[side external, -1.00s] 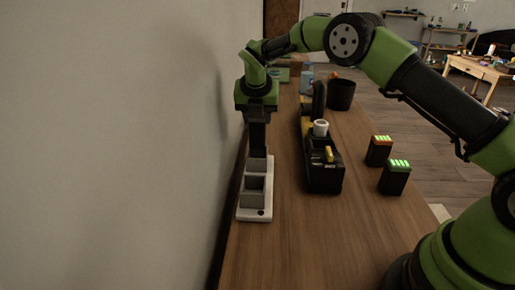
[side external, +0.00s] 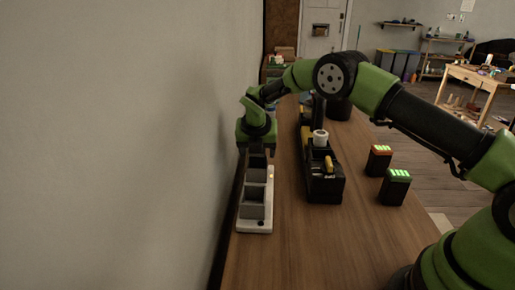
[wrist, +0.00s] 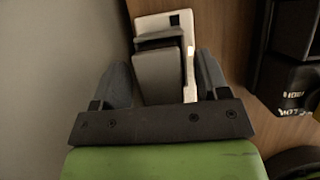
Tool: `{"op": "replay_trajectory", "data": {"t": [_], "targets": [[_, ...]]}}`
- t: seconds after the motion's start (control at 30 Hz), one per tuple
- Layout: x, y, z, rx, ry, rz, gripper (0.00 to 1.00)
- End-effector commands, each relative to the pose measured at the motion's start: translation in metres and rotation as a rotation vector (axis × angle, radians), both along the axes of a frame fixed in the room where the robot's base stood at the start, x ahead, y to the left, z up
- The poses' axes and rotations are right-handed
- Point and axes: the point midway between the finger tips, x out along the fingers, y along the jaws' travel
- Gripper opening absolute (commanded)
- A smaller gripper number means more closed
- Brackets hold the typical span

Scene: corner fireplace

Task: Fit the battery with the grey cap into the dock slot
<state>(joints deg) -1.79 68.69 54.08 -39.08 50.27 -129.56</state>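The dock (side external: 256,226) is a pale base with grey open-topped slots in a row, along the wall side of the bench. It also shows in the wrist view (wrist: 151,23). My gripper (side external: 257,152) is low over the dock's far end. In the wrist view my gripper (wrist: 162,80) has its fingers spread either side of a grey block, with a gap at the right finger. This block looks like the grey cap of the battery (wrist: 157,76), standing in the far slot. Its body is mostly hidden. A small yellowish light (side external: 273,175) shows on the dock's edge beside it.
A black tool caddy (side external: 325,188) holding a white roll and a yellow item stands right of the dock. The wall is close on the left.

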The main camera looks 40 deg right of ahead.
Motion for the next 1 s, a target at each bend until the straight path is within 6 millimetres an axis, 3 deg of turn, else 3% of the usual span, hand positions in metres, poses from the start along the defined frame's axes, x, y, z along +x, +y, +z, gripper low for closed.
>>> {"op": "replay_trajectory", "data": {"t": [0.37,0.8,1.0], "targets": [[-0.001,0.002,0.008,0.001,-0.001,0.0,0.68],[-0.027,0.027,0.088,0.0,-0.002,0.002,0.68],[-0.033,0.034,0.109,0.0,-0.001,0.0,0.68]]}}
